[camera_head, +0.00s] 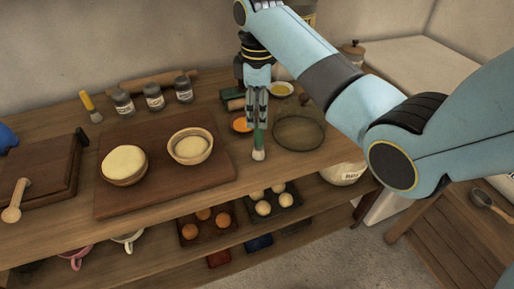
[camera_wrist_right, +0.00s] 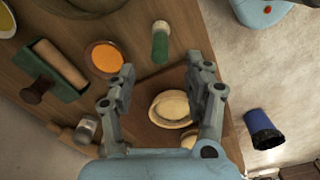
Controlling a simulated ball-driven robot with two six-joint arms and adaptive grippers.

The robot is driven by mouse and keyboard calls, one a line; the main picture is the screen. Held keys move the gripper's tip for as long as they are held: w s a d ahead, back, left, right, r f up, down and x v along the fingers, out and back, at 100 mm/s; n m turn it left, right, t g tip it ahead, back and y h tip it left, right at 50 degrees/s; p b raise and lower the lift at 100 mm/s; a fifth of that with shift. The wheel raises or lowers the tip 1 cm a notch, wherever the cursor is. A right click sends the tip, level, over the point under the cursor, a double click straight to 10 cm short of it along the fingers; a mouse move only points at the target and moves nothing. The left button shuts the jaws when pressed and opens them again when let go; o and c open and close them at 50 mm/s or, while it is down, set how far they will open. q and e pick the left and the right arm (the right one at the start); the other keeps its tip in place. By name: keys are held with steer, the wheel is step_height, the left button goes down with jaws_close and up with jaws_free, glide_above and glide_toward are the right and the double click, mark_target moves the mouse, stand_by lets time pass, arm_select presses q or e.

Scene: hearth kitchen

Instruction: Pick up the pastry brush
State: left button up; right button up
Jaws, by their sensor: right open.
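A brush with a green handle and pale bristles (camera_head: 258,152) is near the front edge of the wooden counter. In the right wrist view the brush (camera_wrist_right: 160,44) shows beyond the fingertips, roughly in line with the gap between them. My right gripper (camera_head: 257,118) is open and points down over the green handle, hiding part of it in the head view. Its two fingers also show apart in the right wrist view (camera_wrist_right: 162,82), with nothing held between them. A second brush with a yellow handle (camera_head: 88,103) stands at the back left. My left gripper is not in view.
Two dough bowls (camera_head: 124,163) (camera_head: 190,147) sit on a board (camera_head: 165,195) to the left. Jars (camera_head: 154,97) stand behind.

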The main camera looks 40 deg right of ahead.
mark_target(259, 141)
step_height(259, 141, down, 10)
steer(key=shift+s+d+f, duration=0.1)
stand_by(0.4)
steer(key=shift+c, duration=0.3)
jaws_close()
